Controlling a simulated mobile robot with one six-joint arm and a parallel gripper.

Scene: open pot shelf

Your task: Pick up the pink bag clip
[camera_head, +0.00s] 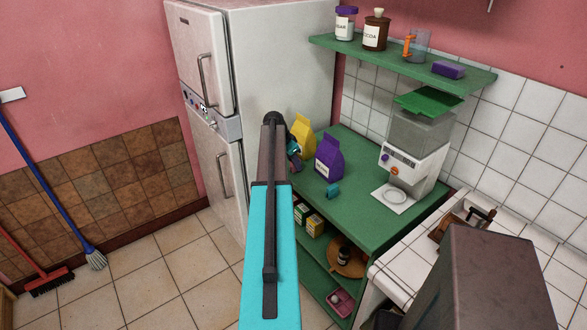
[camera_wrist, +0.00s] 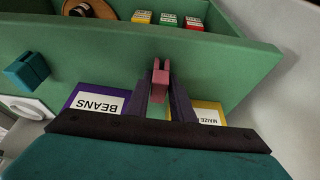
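The pink bag clip (camera_wrist: 160,75) shows in the middle of the wrist view, between the two fingers of my gripper (camera_wrist: 161,92). The dark fingers lie close along both of its sides. I cannot tell whether they press on it or leave a narrow gap. Behind and around the clip is the green shelf top. In the head view my gripper is mostly hidden behind my arm, near the yellow bag (camera_head: 305,135), and I cannot make out the clip there.
The purple beans bag (camera_wrist: 98,100) and yellow maize bag (camera_wrist: 208,112) stand on either side of my fingers. A small teal object (camera_head: 333,190) lies on the green unit (camera_head: 370,213). A white dispenser (camera_head: 415,150) stands at right, the fridge (camera_head: 280,60) behind.

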